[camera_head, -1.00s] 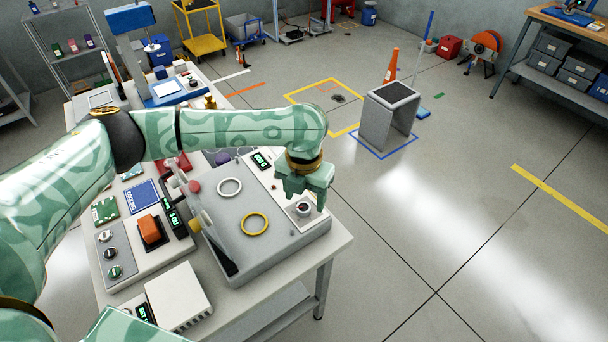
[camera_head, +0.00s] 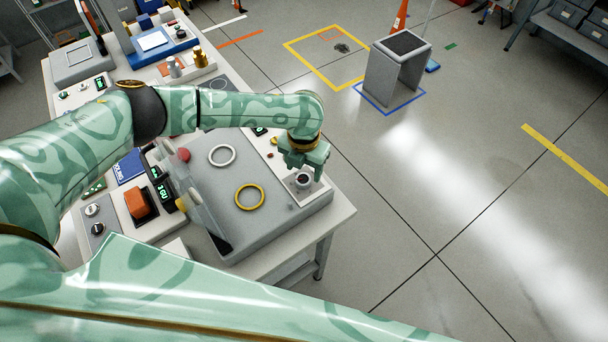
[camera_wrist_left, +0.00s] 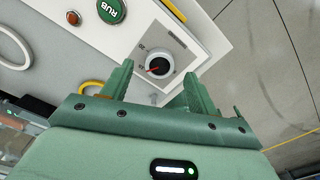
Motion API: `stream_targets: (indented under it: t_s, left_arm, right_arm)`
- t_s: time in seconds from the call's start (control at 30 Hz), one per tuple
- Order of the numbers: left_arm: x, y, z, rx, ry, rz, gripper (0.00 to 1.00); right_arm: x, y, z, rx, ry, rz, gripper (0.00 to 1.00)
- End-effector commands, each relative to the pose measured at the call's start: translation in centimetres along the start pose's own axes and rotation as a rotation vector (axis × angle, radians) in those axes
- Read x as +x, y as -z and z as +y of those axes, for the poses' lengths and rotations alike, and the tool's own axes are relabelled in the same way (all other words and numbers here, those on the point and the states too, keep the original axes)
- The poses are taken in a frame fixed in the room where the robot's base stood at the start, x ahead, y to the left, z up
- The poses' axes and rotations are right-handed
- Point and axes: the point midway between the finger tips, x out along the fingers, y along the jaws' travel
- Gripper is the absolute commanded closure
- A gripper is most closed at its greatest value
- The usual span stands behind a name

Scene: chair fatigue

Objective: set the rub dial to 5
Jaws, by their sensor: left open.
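The rub dial (camera_head: 303,181) is a small dark knob in a pale ring on a white plate, at the right corner of the grey machine (camera_head: 276,217). My left gripper (camera_head: 305,168) is just above and beside the dial. Its fingers (camera_wrist_left: 158,82) are open and empty, with the dial framed ahead between them; whether they touch it I cannot tell. A green RUB button (camera_wrist_left: 111,11) sits near the dial. My right gripper is out of view.
A white ring (camera_head: 222,155) and a yellow ring (camera_head: 249,197) lie on the machine top. A clear panel with a dark base edge (camera_head: 222,243) stands at its left. An orange switch (camera_head: 138,203) is farther left. Open floor lies right of the table.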

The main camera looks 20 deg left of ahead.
Motion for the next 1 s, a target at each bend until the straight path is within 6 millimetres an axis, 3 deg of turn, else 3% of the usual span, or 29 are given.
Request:
stream_targets:
  t_s: [0.03,0.2,0.57,0.7,0.73,1.0]
  left_arm:
    - [1.1,0.1,-0.1,0.000,0.000,0.001,0.41]
    - [3.0,0.0,0.0,-0.001,0.000,0.000,0.41]
    - [3.5,0.0,0.0,0.000,0.000,-0.001,0.41]
    - [3.5,0.0,0.0,0.000,0.000,0.000,0.80]
    - [3.5,0.0,0.0,0.000,0.000,-0.001,0.86]
    - [3.4,0.0,0.0,-0.016,0.000,-0.001,0.85]
  right_arm:
    - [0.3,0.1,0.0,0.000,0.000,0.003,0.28]
    - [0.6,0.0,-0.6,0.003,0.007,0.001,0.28]
    - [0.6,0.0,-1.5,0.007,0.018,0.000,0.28]
    - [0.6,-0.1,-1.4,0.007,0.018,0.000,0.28]
    - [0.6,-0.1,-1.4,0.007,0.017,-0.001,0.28]
    - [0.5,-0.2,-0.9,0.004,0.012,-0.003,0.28]
